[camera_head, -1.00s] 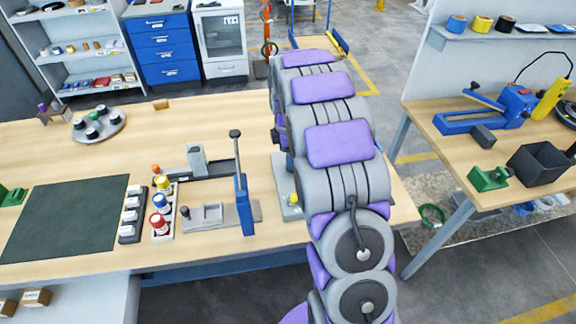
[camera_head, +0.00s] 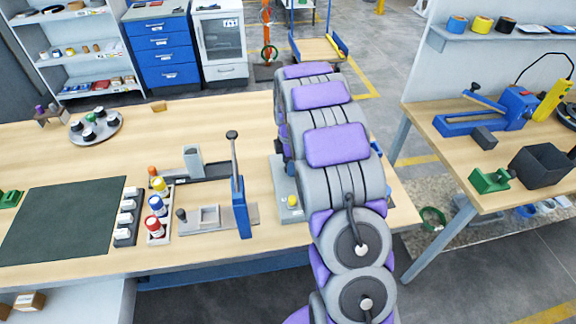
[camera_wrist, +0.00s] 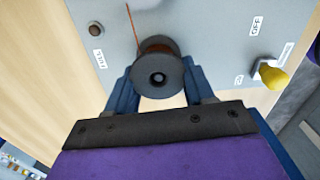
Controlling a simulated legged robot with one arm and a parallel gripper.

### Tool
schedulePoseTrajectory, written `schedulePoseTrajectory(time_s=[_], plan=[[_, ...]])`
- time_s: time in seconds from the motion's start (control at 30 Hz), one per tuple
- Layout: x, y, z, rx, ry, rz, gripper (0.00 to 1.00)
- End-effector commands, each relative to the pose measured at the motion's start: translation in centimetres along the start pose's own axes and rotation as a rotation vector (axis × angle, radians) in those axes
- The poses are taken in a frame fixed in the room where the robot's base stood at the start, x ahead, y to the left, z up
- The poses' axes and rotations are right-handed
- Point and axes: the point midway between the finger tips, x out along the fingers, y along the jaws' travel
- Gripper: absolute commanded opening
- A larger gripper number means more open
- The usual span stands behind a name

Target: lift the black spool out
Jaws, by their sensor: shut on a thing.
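The black spool (camera_wrist: 158,74) shows in the wrist view between the two blue fingers of my gripper (camera_wrist: 160,85). My gripper is shut on the spool, in front of the grey machine plate (camera_wrist: 205,25). I cannot tell whether the spool still touches the plate. In the head view my arm hides the gripper and spool; part of the grey machine (camera_head: 285,180) shows to the left of the arm.
A yellow knob (camera_wrist: 272,74) sits beside an OFF label on the plate. On the wooden table (camera_head: 80,165) are a lever press with a blue post (camera_head: 241,208), a dark mat (camera_head: 62,220), several bottles and a round tray (camera_head: 98,128). A second bench (camera_head: 450,150) stands at right.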

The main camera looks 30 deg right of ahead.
Motion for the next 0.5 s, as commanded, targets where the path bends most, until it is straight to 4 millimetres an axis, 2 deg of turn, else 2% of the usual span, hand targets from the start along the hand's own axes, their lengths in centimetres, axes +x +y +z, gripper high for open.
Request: schedulePoseTrajectory(time_s=[0.03,0.13,0.5], plan=[[0.11,-0.02,0.34,0.002,-0.002,-0.001,0.31],[0.08,-0.02,0.24,0.002,-0.005,0.000,0.23],[-0.39,-0.05,-0.14,0.001,-0.009,0.003,0.22]])
